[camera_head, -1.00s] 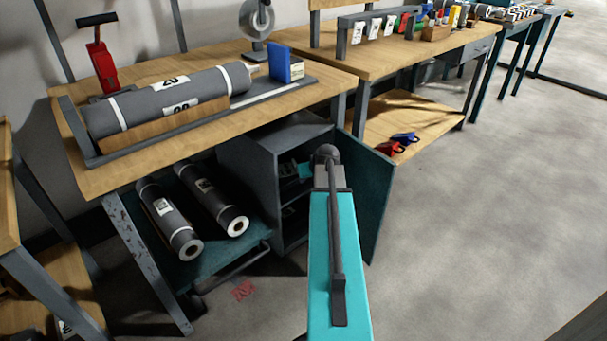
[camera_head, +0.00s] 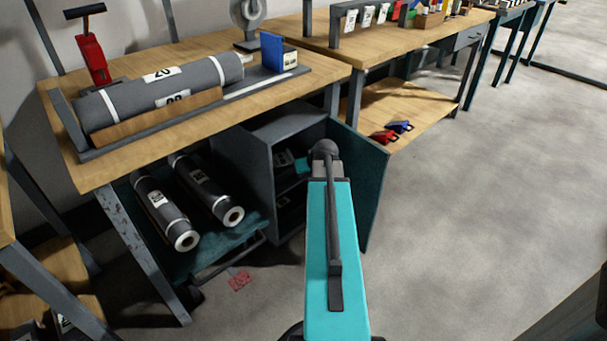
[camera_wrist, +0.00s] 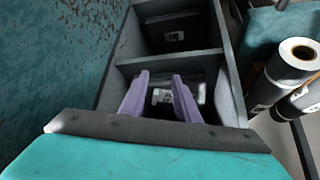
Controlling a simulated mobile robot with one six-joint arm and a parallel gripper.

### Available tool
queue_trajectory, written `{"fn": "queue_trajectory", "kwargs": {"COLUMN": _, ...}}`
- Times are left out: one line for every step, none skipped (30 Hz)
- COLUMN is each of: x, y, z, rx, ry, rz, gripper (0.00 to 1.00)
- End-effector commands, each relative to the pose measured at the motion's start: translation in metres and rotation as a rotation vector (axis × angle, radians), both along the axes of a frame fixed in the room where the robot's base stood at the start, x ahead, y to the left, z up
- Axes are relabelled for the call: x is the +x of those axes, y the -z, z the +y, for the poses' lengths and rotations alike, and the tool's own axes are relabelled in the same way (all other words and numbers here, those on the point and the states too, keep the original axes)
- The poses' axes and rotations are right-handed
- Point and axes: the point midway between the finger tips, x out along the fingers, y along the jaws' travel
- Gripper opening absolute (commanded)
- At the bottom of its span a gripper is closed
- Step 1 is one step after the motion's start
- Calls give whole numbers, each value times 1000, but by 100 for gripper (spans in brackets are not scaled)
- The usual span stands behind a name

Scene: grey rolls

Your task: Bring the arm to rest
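My arm (camera_head: 338,255), teal with a dark rod on top, reaches forward to the open grey cabinet (camera_head: 258,165) under the bench. The arm hides my gripper in the head view. In the wrist view my gripper (camera_wrist: 160,80) shows two purple fingers spread apart in front of the cabinet's lower compartment. A dark item with a white label (camera_wrist: 162,96) shows in the gap, seemingly behind the fingers. I cannot see contact with it. The upper compartment holds another dark labelled item (camera_wrist: 173,37).
The open teal cabinet door (camera_head: 360,185) stands close to the right of my arm. Grey rolls (camera_head: 165,210) lie on a low teal shelf left of the cabinet. A large grey roll (camera_head: 160,92) rests on the bench above. The floor (camera_head: 480,200) to the right is clear.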

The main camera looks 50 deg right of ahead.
Motion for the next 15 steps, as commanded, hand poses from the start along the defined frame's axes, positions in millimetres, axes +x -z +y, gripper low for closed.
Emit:
{"fn": "queue_trajectory", "kwargs": {"x": 0, "y": 0, "z": 0, "rx": 0, "ry": 0, "rz": 0, "gripper": 29}}
{"fn": "queue_trajectory", "kwargs": {"x": 0, "y": 0, "z": 0, "rx": 0, "ry": 0, "rz": 0, "gripper": 29}}
{"fn": "queue_trajectory", "kwargs": {"x": 0, "y": 0, "z": 0, "rx": 0, "ry": 0, "rz": 0, "gripper": 29}}
{"fn": "queue_trajectory", "kwargs": {"x": 0, "y": 0, "z": 0, "rx": 0, "ry": 0, "rz": 0, "gripper": 29}}
{"fn": "queue_trajectory", "kwargs": {"x": 0, "y": 0, "z": 0, "rx": 0, "ry": 0, "rz": 0, "gripper": 29}}
{"fn": "queue_trajectory", "kwargs": {"x": 0, "y": 0, "z": 0, "rx": 0, "ry": 0, "rz": 0, "gripper": 29}}
{"fn": "queue_trajectory", "kwargs": {"x": 0, "y": 0, "z": 0, "rx": 0, "ry": 0, "rz": 0, "gripper": 29}}
{"fn": "queue_trajectory", "kwargs": {"x": 0, "y": 0, "z": 1, "rx": 1, "ry": -1, "rz": 1, "gripper": 29}}
{"fn": "queue_trajectory", "kwargs": {"x": 1, "y": 0, "z": 2, "rx": 2, "ry": -2, "rz": 2, "gripper": 29}}
{"fn": "queue_trajectory", "kwargs": {"x": 1, "y": 1, "z": 4, "rx": 5, "ry": -3, "rz": 4, "gripper": 29}}
{"fn": "queue_trajectory", "kwargs": {"x": 2, "y": 1, "z": 6, "rx": 8, "ry": -6, "rz": 6, "gripper": 29}}
{"fn": "queue_trajectory", "kwargs": {"x": 3, "y": 3, "z": 10, "rx": 13, "ry": -10, "rz": 11, "gripper": 29}}
{"fn": "queue_trajectory", "kwargs": {"x": 4, "y": 4, "z": 15, "rx": 19, "ry": -14, "rz": 16, "gripper": 29}}
{"fn": "queue_trajectory", "kwargs": {"x": 6, "y": 6, "z": 20, "rx": 25, "ry": -18, "rz": 22, "gripper": 29}}
{"fn": "queue_trajectory", "kwargs": {"x": 8, "y": 8, "z": 28, "rx": 35, "ry": -26, "rz": 31, "gripper": 29}}
